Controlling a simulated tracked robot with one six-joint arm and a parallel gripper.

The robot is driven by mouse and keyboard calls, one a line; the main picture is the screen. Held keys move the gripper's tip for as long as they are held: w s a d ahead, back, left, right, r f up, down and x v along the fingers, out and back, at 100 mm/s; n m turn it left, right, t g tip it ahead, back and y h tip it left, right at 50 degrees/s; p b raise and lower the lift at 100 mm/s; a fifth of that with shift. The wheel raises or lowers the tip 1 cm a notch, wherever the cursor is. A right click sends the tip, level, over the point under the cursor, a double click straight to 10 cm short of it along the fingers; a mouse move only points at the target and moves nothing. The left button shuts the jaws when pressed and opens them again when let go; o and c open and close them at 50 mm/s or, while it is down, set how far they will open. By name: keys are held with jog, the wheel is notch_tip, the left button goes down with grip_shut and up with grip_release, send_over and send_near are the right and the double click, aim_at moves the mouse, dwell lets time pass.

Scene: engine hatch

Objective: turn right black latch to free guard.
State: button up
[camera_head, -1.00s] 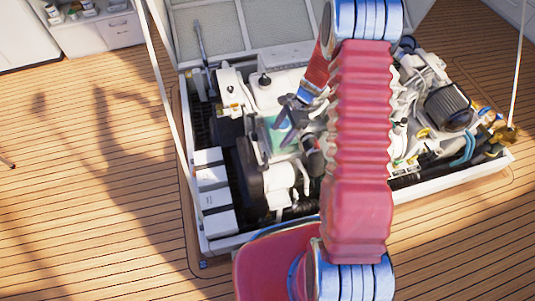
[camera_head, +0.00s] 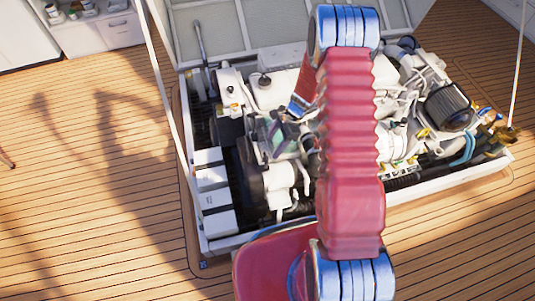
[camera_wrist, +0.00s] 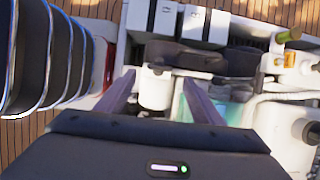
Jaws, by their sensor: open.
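My gripper (camera_head: 275,138) is over the left middle part of the engine in the head view, partly blurred against it. In the wrist view my gripper (camera_wrist: 160,98) is open, with its two fingers apart and nothing held between them. A white cylindrical part (camera_wrist: 155,92) and a teal surface (camera_wrist: 183,108) show beyond and between the fingers. A black cover (camera_head: 250,180), which may be the guard, is at the engine's left end. A dark curved part (camera_wrist: 188,57) lies ahead in the wrist view. I cannot make out the right black latch for certain.
White boxes (camera_head: 212,190) line the hatch's left side. The raised hatch lid (camera_head: 215,32) stands behind the engine. A thin pole (camera_head: 170,90) crosses the hatch's left side. The wooden deck (camera_head: 90,190) is clear at left.

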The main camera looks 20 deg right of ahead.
aim_at(266, 156)
jog(key=x, duration=0.7)
jog(key=shift+f, duration=0.2)
jog(key=c, duration=1)
